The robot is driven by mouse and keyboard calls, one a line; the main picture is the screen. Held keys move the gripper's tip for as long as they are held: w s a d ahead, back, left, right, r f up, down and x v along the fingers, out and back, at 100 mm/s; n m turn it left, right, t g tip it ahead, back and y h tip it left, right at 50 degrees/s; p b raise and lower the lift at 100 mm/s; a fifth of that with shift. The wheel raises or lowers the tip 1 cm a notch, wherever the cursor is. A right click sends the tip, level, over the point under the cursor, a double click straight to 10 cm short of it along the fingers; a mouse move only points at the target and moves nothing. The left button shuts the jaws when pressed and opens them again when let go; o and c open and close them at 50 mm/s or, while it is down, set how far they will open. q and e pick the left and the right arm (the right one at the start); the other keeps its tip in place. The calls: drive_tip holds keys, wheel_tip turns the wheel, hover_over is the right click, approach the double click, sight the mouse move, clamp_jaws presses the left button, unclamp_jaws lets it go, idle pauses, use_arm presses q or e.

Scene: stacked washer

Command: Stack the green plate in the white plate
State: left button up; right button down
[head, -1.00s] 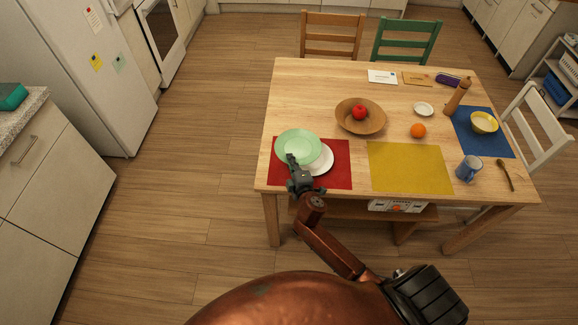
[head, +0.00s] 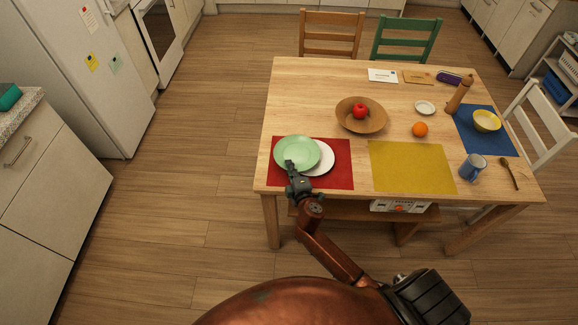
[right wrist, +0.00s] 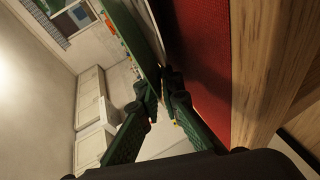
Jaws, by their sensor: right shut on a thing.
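The green plate (head: 297,151) is at the left of the table, over the red placemat (head: 340,179). The white plate (head: 325,160) lies under and to the right of it, partly hidden by it. My right gripper (head: 290,165) is shut on the green plate's near rim. In the right wrist view, the fingertips (right wrist: 162,84) pinch the edge of the green plate (right wrist: 128,40) beside the red cloth. Whether the green plate touches the white one is unclear. My left gripper is not in view.
A wooden bowl (head: 347,122) with a red apple (head: 359,111) stands behind and to the right. A yellow placemat (head: 412,167), an orange (head: 420,129) and a blue mug (head: 473,167) are farther right. The table's near edge lies under my right arm.

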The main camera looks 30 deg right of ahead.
drive_tip(key=c, duration=2.1)
unclamp_jaws()
drive_tip(key=shift+r, duration=0.1)
drive_tip(key=shift+s+a+r+p, duration=0.1)
drive_tip(key=shift+s+r+p, duration=0.2)
drive_tip(key=shift+r+p, duration=0.4)
drive_tip(key=p+v, duration=0.1)
drive_tip(key=v, duration=1)
drive_tip(key=shift+s+f, duration=0.1)
drive_tip(key=shift+s, duration=0.1)
